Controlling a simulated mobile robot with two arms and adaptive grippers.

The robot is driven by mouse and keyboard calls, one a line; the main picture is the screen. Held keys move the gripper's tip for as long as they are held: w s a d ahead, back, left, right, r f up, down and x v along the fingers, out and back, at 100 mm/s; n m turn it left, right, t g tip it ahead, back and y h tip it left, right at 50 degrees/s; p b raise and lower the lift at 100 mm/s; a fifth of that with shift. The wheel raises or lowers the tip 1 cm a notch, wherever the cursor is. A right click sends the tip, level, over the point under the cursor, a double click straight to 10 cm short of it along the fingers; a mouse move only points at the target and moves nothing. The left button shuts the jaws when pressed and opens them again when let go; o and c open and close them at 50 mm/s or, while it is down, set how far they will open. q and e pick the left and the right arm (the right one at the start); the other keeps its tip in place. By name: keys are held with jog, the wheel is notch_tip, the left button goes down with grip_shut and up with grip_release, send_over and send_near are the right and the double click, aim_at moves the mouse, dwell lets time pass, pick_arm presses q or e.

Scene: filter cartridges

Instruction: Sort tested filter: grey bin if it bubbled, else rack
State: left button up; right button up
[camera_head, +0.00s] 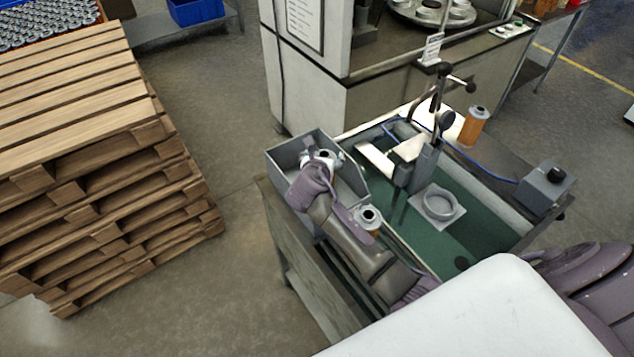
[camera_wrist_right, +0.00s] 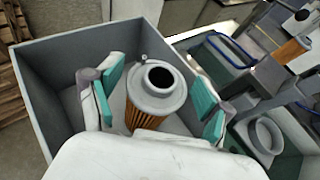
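My right gripper (camera_head: 322,160) is inside the grey bin (camera_head: 350,180) at the left end of the bench. Its teal-padded fingers are spread on either side of a filter with a grey ring cap and orange pleats (camera_wrist_right: 157,88), with small gaps showing in the right wrist view. This filter is upright in the bin; whether it touches the floor is hidden. A second filter (camera_head: 368,217) stands beside the bin, partly hidden by my right arm. A third orange filter (camera_head: 473,125) stands upright at the back of the bench. My left gripper is not in view.
A grey clamp fixture with a lever (camera_head: 425,160) and a ring-shaped seat (camera_head: 439,204) stand over the green basin (camera_head: 480,230). A grey box with a black knob (camera_head: 546,187) is at the right. Stacked pallets (camera_head: 90,190) stand at left, across open floor.

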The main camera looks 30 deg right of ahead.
jog(key=shift+o, duration=0.2)
jog(key=v, duration=1.2)
